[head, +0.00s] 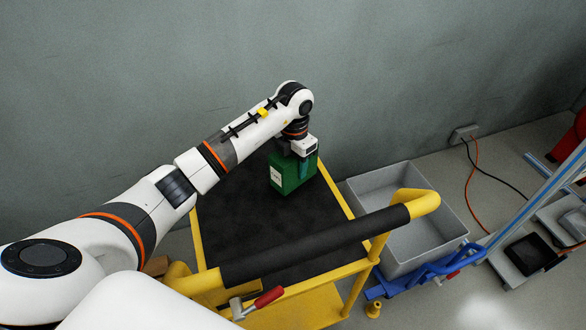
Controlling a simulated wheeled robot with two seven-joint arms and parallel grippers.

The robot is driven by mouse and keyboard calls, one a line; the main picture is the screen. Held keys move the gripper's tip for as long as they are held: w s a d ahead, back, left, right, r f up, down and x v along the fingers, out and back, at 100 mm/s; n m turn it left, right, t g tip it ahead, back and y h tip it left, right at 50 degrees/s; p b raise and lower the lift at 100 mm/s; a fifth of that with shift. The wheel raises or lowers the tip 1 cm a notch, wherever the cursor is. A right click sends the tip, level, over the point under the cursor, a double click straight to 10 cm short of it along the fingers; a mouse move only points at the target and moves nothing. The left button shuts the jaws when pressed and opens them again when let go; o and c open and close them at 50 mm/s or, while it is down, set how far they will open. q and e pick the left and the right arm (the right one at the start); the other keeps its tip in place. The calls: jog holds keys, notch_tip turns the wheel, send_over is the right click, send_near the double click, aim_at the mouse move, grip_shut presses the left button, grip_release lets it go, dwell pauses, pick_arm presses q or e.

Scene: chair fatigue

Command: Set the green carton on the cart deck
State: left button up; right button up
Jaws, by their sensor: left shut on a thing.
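The green carton (288,178) with a white label is over the far part of the cart's black deck (240,225), near the wall side. My left gripper (304,162) comes down from above and is shut on the carton's upper part. The carton looks upright. I cannot tell whether its underside touches the deck. The fingertips are partly hidden by the gripper body and the carton. My right gripper is not in view.
The cart's yellow frame and black-gripped push handle (320,243) stand in front of the deck. A grey bin (405,250) sits to the right, beside blue parts. The deck's middle is clear. A grey wall (150,90) lies behind.

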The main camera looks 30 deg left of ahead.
pick_arm(q)
jog(key=shift+f, duration=1.15)
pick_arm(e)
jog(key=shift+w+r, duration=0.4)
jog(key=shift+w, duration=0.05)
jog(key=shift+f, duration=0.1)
pick_arm(q)
jog(key=o, duration=1.2)
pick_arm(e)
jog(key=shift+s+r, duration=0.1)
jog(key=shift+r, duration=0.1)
pick_arm(q)
jog(key=shift+r, duration=0.45)
notch_tip(320, 180, up, 11)
jog(key=shift+r+p, duration=0.15)
jog(key=shift+p, duration=0.35)
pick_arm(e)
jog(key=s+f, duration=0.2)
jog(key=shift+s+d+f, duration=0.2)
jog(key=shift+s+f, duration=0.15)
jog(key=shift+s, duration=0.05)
